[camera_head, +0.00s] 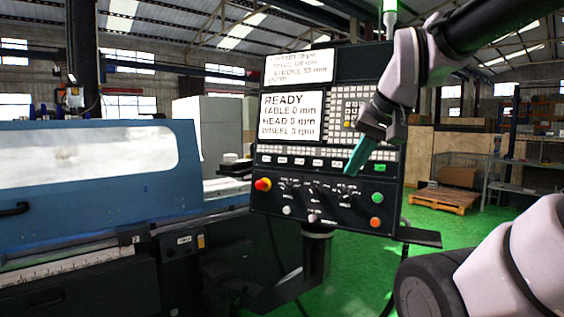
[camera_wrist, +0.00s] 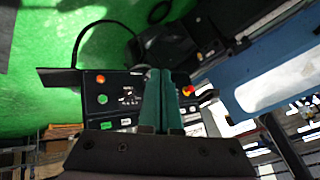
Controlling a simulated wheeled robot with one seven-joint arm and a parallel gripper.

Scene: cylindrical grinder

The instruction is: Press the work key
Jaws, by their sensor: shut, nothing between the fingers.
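The control panel (camera_head: 325,205) stands on a post in the middle of the head view. A row of small white keys (camera_head: 299,161) runs across it, with a green key (camera_head: 379,168) at the right end. The key labels are too small to read, so I cannot tell which is the work key. My gripper (camera_head: 350,172) is shut and empty, its teal fingers pointing down-left at the right part of this row and hiding part of it. I cannot tell whether the tips touch the panel. The wrist view shows the fingers (camera_wrist: 161,74) in front of the upside-down panel (camera_wrist: 122,85).
Below the keys are a red emergency knob (camera_head: 263,184), rotary knobs (camera_head: 316,191), an orange button (camera_head: 376,222) and a green button (camera_head: 377,196). The screen (camera_head: 292,117) reads READY. The blue grinder cover (camera_head: 100,190) stands left. Green floor (camera_head: 440,245) is open behind.

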